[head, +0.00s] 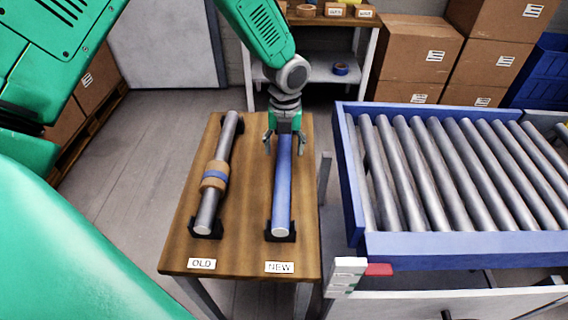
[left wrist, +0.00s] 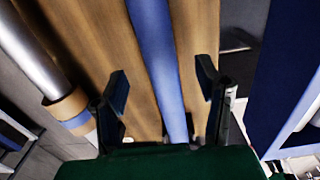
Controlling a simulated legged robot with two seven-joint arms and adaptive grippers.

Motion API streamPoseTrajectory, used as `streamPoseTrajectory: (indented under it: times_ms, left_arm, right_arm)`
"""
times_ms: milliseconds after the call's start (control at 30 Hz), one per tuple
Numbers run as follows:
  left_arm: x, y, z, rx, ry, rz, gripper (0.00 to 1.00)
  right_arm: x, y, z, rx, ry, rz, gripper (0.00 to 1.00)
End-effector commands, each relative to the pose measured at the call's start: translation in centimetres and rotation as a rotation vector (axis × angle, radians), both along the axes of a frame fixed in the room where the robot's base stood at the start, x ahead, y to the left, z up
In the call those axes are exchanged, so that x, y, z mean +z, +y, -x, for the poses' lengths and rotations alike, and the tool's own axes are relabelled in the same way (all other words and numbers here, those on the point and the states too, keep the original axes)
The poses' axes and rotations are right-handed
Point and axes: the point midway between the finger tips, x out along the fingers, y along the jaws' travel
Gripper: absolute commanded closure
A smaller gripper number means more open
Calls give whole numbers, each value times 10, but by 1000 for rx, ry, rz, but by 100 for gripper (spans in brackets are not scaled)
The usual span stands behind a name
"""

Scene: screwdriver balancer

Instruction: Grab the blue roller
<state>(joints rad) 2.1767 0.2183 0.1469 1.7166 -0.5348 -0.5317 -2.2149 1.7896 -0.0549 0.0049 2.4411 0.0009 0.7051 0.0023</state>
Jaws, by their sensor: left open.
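The blue roller (head: 282,188) lies lengthwise on the right of the wooden table, on dark holders by the NEW label (head: 279,267). My left gripper (head: 284,144) is over the far part of the blue roller, pointing down, with its fingers apart. In the left wrist view the blue roller (left wrist: 160,60) runs between the two open fingertips (left wrist: 162,88). A gap shows on both sides, and no finger appears to touch it. The far end of the blue roller is hidden behind my gripper in the head view. My right gripper is not in view.
A grey roller (head: 209,207) with a tan and blue band lies at left by the OLD label (head: 201,264). The wooden table (head: 247,225) is bare between the rollers. A blue-framed roller conveyor (head: 352,190) stands close at right. Cardboard boxes (head: 415,55) and a shelf are behind.

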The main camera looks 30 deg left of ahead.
Motion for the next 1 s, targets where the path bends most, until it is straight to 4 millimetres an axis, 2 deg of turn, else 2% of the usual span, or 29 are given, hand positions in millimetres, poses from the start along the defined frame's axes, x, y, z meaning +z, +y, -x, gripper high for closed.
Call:
streamPoseTrajectory:
  times_ms: [133, 400, 700, 733, 867, 900, 1000]
  left_arm:
    - [-12, 1, 1, 0, 1, 1, 41]
    - [-51, 3, 1, 1, 0, 4, 41]
    - [-55, 1, 1, 1, -2, 3, 41]
    - [-55, 1, 1, 1, -1, 2, 48]
    - [-55, 0, 1, 0, -1, 1, 94]
    - [-55, 1, 1, 1, -1, 2, 100]
    - [-55, 1, 1, 1, -3, 3, 100]
  right_arm:
    - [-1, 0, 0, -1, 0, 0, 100]
    - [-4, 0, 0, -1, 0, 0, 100]
    - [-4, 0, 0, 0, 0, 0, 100]
    - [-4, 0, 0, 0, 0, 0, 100]
    - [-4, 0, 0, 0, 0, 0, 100]
    - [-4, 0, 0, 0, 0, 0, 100]
    - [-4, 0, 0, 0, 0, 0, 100]
